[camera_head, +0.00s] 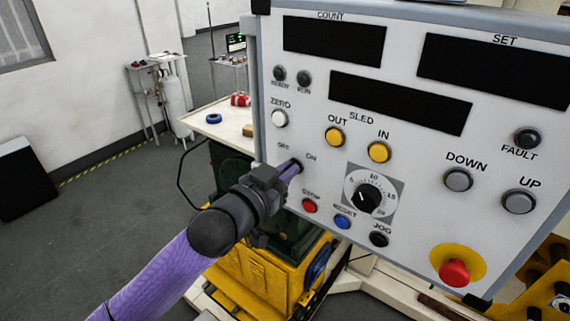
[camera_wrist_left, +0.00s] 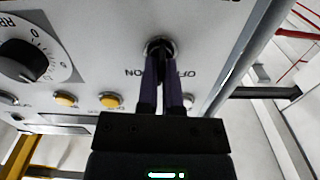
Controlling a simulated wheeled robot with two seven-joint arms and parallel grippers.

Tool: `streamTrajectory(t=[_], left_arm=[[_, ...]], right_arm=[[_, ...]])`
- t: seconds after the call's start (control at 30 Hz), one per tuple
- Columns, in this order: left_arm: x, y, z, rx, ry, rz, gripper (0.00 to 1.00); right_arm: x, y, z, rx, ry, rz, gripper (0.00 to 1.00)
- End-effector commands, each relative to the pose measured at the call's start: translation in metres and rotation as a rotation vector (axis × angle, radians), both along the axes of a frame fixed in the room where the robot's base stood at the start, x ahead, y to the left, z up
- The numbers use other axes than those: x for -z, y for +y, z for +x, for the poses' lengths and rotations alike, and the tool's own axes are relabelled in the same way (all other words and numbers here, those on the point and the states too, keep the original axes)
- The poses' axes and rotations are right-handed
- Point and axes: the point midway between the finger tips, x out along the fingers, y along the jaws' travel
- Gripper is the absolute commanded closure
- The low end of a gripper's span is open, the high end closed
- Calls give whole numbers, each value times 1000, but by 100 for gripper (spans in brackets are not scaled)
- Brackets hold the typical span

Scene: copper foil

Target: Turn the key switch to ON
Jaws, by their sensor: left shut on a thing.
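The key switch (camera_head: 298,164) is on the left side of the grey control panel (camera_head: 300,120), with the labels OFF and ON above it. My left gripper (camera_head: 288,172) reaches it from the lower left, its purple fingers at the switch. In the left wrist view the round collar of the key switch (camera_wrist_left: 159,46) shows just beyond the fingertips. My left gripper (camera_wrist_left: 162,82) is shut on the key there, between the upside-down ON and OFF labels. The fingers hide most of the key, so I cannot tell its exact angle. My right gripper is not in view.
Close to the switch are a red STOP button (camera_head: 309,205), a blue RESET button (camera_head: 342,222), a white ZERO button (camera_head: 279,118) and a black dial (camera_head: 367,199). A red emergency button (camera_head: 454,272) is at lower right. Open floor lies left of the panel.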

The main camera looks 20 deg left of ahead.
Motion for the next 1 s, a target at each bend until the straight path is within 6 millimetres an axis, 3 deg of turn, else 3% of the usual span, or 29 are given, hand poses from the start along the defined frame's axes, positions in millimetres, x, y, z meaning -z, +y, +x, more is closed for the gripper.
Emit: streamTrajectory(t=[0.5, 1.0], left_arm=[[-2, -2, -1, 1, -125, 332, 100], [-1, -2, -1, 0, -156, 414, 100]], right_arm=[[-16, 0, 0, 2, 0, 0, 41], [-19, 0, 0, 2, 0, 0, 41]])
